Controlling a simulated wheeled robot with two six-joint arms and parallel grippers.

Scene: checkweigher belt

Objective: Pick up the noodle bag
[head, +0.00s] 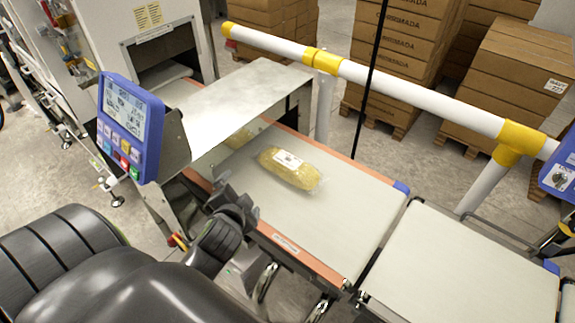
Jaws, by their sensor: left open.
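The noodle bag (290,168) is a clear bag of yellow noodles with a white label. It lies flat on the pale belt (325,225), near the belt's middle. Another yellow bag (243,136) shows partly behind it, at the edge of the metal cover. My left gripper (236,196) is open and empty at the near edge of the belt, left of and nearer than the noodle bag, apart from it. My right gripper is not in view.
A metal cover (235,98) stands over the belt's far left part. A blue display (128,125) stands left of my gripper. A second belt (455,262) continues at right. A white and yellow rail (420,97) runs behind, with stacked cartons (515,85) beyond.

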